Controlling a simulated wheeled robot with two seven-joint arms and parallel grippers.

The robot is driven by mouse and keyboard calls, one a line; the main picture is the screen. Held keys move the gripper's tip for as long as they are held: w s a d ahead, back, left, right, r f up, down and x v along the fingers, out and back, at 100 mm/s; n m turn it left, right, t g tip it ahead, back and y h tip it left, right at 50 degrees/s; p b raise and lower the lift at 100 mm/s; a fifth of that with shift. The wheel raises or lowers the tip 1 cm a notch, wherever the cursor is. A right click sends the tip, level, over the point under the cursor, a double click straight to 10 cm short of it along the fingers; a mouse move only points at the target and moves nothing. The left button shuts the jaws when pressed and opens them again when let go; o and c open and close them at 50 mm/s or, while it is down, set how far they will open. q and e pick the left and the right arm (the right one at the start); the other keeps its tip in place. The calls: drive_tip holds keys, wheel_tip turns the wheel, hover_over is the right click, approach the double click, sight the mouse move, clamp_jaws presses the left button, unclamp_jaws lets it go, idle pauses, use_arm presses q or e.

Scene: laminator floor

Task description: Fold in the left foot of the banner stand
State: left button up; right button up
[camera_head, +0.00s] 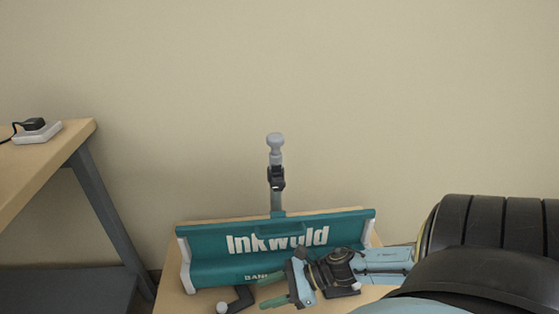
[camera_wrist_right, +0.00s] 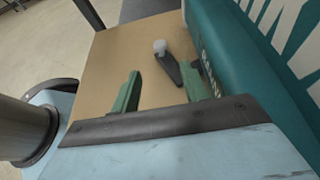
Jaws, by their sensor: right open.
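The teal banner stand (camera_head: 205,255), lettered "Inkwold", stands on a small wooden table with a grey pole rising behind it. Its left foot (camera_head: 239,299) is a short black bar with a white ball tip, sticking out from the front of the base; it also shows in the wrist view (camera_wrist_right: 171,66). My right gripper (camera_head: 263,291) is at the front of the stand, just right of the foot. In the wrist view its green fingers (camera_wrist_right: 160,74) are apart, with the foot ahead and between them, not gripped. My left gripper is out of view. No right foot shows.
The small table's wooden top (camera_wrist_right: 105,65) is bare beside the foot. A larger workbench (camera_head: 50,165) with a white power block (camera_head: 38,132) and black plug stands at the left. A plain wall is behind the stand.

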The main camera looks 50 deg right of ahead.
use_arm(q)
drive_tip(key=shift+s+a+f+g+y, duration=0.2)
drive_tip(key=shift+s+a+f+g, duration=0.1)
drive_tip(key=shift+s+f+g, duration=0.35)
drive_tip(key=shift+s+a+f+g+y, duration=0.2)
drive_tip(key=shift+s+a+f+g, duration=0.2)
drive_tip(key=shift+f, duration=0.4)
use_arm(e)
drive_tip(key=shift+v, duration=1.3)
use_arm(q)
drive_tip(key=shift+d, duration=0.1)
use_arm(e)
drive_tip(key=shift+c, duration=0.4)
